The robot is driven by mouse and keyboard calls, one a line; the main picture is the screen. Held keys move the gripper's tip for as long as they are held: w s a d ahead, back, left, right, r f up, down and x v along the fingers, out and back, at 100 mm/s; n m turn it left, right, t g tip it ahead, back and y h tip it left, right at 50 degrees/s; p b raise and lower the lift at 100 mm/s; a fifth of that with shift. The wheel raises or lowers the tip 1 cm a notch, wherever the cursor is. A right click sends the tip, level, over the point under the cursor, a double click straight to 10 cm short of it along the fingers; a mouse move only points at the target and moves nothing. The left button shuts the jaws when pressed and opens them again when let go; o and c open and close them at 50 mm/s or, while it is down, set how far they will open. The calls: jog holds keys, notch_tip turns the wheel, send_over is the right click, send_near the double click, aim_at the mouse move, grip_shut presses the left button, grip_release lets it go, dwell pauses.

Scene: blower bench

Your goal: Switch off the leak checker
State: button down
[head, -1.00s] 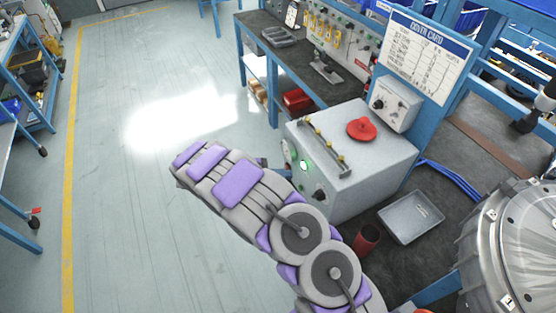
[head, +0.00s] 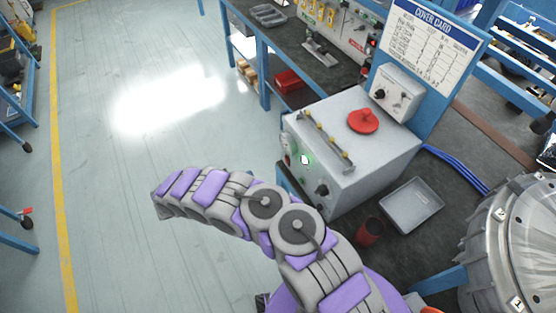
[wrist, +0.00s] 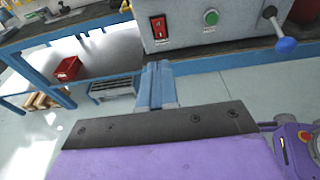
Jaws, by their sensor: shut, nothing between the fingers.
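The leak checker appears to be the grey box (head: 365,150) on the bench, with a red knob (head: 363,121) on top. Its front shows a lit green button (head: 305,159) and a dark round knob (head: 322,189). In the wrist view, a grey front panel (wrist: 185,38) carries a red rocker switch (wrist: 159,27), a green button (wrist: 211,17) and a lever with a blue ball (wrist: 285,46). The switch's exact position is unclear. The head view does not clearly show my gripper.
A grey tray (head: 412,205) and a red cup (head: 370,231) stand beside the box. A large metal housing (head: 510,245) is at the right. A red bin (wrist: 67,68) sits on the lower shelf. The floor (head: 110,220) at the left is clear.

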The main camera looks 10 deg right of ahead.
jog(key=a, duration=0.1)
jog(key=b, duration=0.2)
send_near(286, 159)
jog(key=d, duration=0.1)
jog(key=w+d+f, duration=0.1)
jog(key=d, duration=0.1)
jog(key=w+d+f, duration=0.1)
jog(key=shift+d+f, duration=0.25)
jog(key=shift+d, duration=0.05)
jog(key=shift+x, duration=0.85)
jog(key=shift+s+r, duration=0.1)
jog(key=shift+r, duration=0.15)
jog(key=shift+d+r+y+p, duration=0.2)
jog(key=shift+d+y+p, duration=0.1)
jog(key=shift+y, duration=0.2)
jog(key=shift+a, duration=0.1)
